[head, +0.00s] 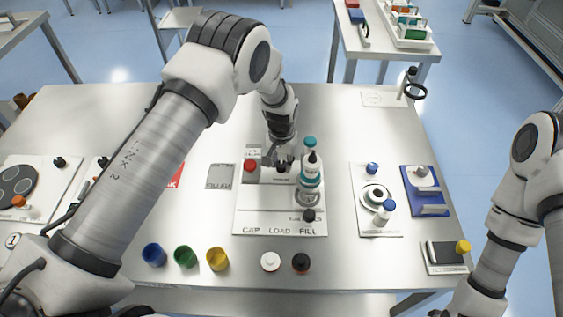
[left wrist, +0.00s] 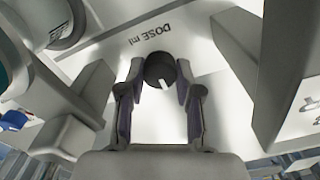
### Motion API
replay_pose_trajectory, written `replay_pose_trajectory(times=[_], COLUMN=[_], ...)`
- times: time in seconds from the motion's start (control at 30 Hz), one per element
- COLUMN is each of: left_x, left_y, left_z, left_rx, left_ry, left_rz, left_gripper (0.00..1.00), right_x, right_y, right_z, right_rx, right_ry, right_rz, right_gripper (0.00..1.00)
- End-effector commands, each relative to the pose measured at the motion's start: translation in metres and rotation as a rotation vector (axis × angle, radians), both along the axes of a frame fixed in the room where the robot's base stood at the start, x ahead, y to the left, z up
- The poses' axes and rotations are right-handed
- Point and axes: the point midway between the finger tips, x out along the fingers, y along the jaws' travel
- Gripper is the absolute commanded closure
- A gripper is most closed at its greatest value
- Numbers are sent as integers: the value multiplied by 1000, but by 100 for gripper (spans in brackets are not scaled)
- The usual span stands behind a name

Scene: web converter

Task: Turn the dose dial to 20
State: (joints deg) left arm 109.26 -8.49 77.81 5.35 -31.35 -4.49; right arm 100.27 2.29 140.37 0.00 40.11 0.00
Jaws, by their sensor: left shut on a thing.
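The dose dial (left wrist: 160,70) is a round black knob with a white pointer mark, beside the printed words "DOSE ml" on a pale panel. In the left wrist view the pointer is toward the bottom edge, slightly right. My left gripper (left wrist: 159,84) has its two fingers on either side of the dial and is shut on it. In the head view the left gripper (head: 283,165) is low over the white station panel (head: 255,212) and mostly hides the dial. No scale numbers are readable. My right arm is at the right edge; its gripper is not in view.
A white and teal bottle-like unit (head: 310,172) stands close right of the left gripper. A red button (head: 251,165) is to its left, and a black knob (head: 309,214) is nearer the front. Blue, green and yellow cups (head: 186,257) stand along the front. A blue stand (head: 425,190) is at right.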

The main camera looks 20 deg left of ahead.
Motion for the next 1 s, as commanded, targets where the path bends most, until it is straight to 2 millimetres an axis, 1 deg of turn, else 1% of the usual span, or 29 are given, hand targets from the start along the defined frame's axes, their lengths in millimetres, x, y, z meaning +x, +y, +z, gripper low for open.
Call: replay_pose_trajectory(times=[0.47, 0.5, 0.53, 0.57, 0.87, 0.97, 1.0], left_x=[-1, -1, -1, 0, 0, 1, 1], left_y=[0, 0, 0, 0, 0, 0, 0], left_z=[-1, -1, -1, -1, 1, 11, 18], left_rx=[0, 0, 0, 0, 0, 0, 0], left_ry=[1, 1, 1, 1, 0, -2, -1], left_rz=[-19, -19, -19, -18, -18, -18, -18], left_gripper=[100, 55, 45, 41, 41, 41, 41], right_x=[0, 0, 0, 0, 0, 0, 0], right_y=[0, 0, 0, 0, 0, 0, 0], right_z=[-1, -1, -1, -1, 0, 0, 0], right_rx=[0, 0, 0, 0, 0, 0, 0], right_ry=[0, 0, 0, 0, 0, 0, 0], right_rz=[0, 0, 0, 0, 0, 0, 0], right_gripper=[60, 60, 60, 60, 60, 60, 60])
